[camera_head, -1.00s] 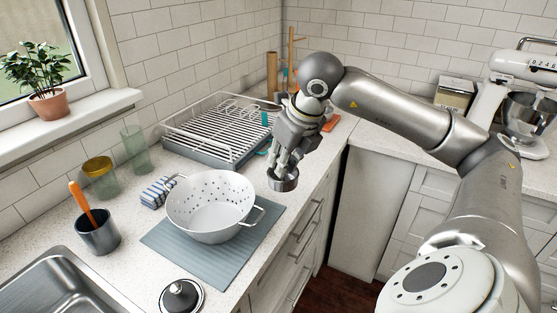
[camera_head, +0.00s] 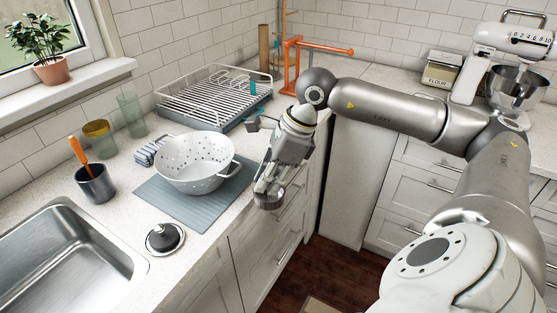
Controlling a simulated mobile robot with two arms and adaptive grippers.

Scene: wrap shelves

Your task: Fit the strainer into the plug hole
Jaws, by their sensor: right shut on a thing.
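My right gripper (camera_head: 269,187) points down and is shut on a small round metal cup-shaped piece, which looks like the strainer (camera_head: 270,202). It holds the strainer in the air past the counter's front edge, in front of the drawers and to the right of the colander. The fingers hide part of the strainer's top. The steel sink (camera_head: 72,240) is at the lower left, cut off by the picture's edge. The plug hole cannot be made out. My left gripper is not in view.
A white colander (camera_head: 195,165) stands on a grey-blue mat (camera_head: 185,208). A black-knobbed round metal piece (camera_head: 165,238) lies between mat and sink. A grey cup (camera_head: 95,186) with an orange-handled tool stands behind the sink. A dish rack (camera_head: 215,97) is farther back.

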